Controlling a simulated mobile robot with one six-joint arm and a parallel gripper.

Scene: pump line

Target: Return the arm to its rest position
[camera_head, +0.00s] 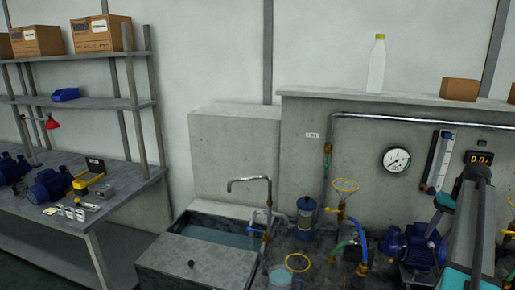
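My arm (473,225) stands in the right foreground, a dark grey link with teal parts. It rises from the bottom edge and bends near the gauges.
A sink (215,236) with water and a tap stands at centre. Right of it are a blue canister (306,217), yellow handwheels (346,185), hoses and a round gauge (396,159). A bottle (377,65) stands on the ledge. A workbench (125,198) with motors is at left.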

